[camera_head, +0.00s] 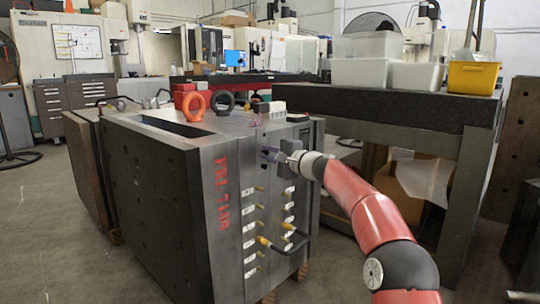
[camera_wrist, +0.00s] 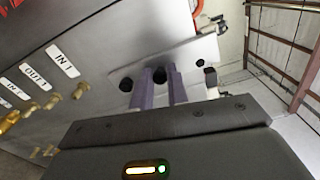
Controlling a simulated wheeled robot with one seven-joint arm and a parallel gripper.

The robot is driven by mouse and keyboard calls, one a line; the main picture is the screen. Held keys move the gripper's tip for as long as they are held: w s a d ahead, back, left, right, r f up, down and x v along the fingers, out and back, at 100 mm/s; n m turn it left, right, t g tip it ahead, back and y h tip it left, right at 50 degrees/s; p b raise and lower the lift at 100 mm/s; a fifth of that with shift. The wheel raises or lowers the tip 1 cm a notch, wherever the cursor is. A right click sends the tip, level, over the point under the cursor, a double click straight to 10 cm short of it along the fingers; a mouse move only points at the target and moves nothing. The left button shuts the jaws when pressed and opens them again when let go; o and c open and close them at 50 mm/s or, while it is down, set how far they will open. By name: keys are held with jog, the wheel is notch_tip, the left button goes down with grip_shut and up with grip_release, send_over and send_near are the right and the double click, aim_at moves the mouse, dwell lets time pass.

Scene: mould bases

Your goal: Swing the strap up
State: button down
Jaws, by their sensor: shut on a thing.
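The mould base (camera_head: 160,180) is a large dark steel block with red lettering and rows of labelled brass fittings. In the wrist view, the strap (camera_wrist: 195,52) looks like a light grey metal plate against the mould face, with dark round holes or bolt heads near it. My gripper (camera_head: 268,154) reaches the upper part of the mould's right-hand face. In the wrist view, its two purple fingers (camera_wrist: 160,78) are close together at the strap, shut on it. The fingertips hide part of the strap. The strap is too small to make out in the head view.
Brass fittings (camera_wrist: 80,90) with white labels stand out from the face beside my gripper. An orange lifting ring (camera_head: 194,107) stands on top. A dark table (camera_head: 400,105) with plastic bins is behind my arm. Floor is open at left.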

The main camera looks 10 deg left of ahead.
jog(key=c, duration=1.4)
grip_release()
jog(key=shift+a, duration=0.1)
jog(key=shift+o, duration=0.2)
jog(key=shift+s+d, duration=0.15)
jog(key=shift+d, duration=0.15)
jog(key=b+v, duration=0.2)
jog(key=v, duration=0.5)
jog(key=shift+s, duration=0.15)
